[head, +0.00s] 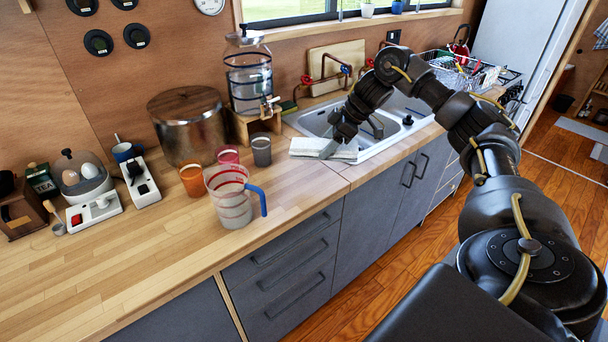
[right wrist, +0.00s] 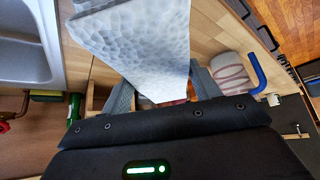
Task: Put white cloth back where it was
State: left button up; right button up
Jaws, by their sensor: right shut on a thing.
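The white cloth (head: 322,147) is a folded, textured piece at the front left edge of the sink, where the counter meets the basin rim. My right gripper (head: 330,150) reaches over the sink and is shut on the cloth. In the right wrist view the cloth (right wrist: 140,40) fills the upper middle and hangs out between the two grey fingers. I cannot tell whether its underside touches the counter. The sink (head: 385,122) shows to the right of the cloth. My left gripper is not in view.
A measuring jug with a blue handle (head: 230,198) stands left of the cloth, near orange (head: 193,181), red and grey cups. A glass dispenser (head: 249,85) on a wooden stand and a steel pot (head: 188,125) stand behind. A dish rack (head: 470,72) is beyond the sink. The front left counter is clear.

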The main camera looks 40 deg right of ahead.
jog(key=x, duration=0.3)
jog(key=a+x, duration=0.1)
jog(key=x, duration=0.1)
jog(key=r+p+x, duration=0.1)
jog(key=x, duration=0.2)
jog(key=shift+w+a+f, duration=0.3)
jog(key=shift+w, duration=0.2)
jog(key=shift+w+f, duration=0.1)
jog(key=shift+f, duration=1.6)
jog(key=shift+a, duration=0.1)
jog(key=o, duration=0.9)
jog(key=shift+c, duration=0.2)
jog(key=v, duration=1)
jog(key=shift+r+b, duration=0.3)
jog(key=shift+v, duration=0.85)
